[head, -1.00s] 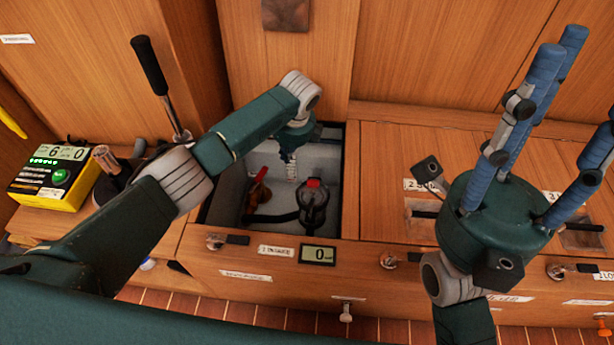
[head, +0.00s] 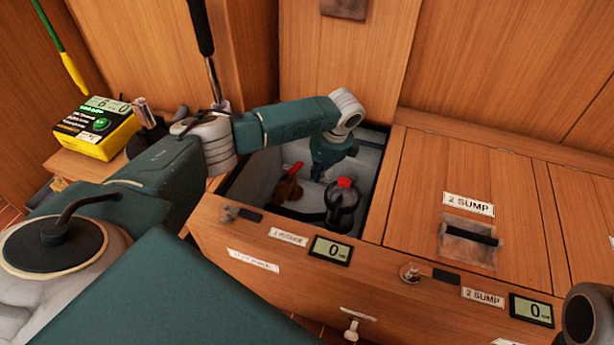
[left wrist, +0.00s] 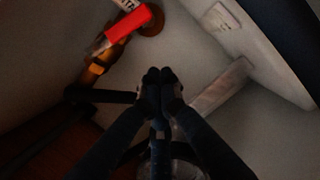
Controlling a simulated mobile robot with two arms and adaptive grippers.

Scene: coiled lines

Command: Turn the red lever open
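The red lever (head: 293,168) sits on a bronze valve (head: 288,188) inside an open compartment of the wooden bench. In the left wrist view, the red lever (left wrist: 128,28) is at upper left, slanted, above the bronze body (left wrist: 100,68). My left gripper (head: 322,172) reaches down into the compartment, just right of the lever and apart from it. In the left wrist view, its dark fingertips (left wrist: 160,76) are together with nothing visible between them. My right gripper's fingers are out of view; only a dark round part of my right side shows at lower right.
A dark round fitting (head: 342,205) with a red top stands right of the valve. The compartment's walls (head: 385,165) are close around my left gripper. A black-handled upright rod (head: 202,28) and a yellow box (head: 95,128) stand to the left. A closed "2 SUMP" lid (head: 490,190) lies right.

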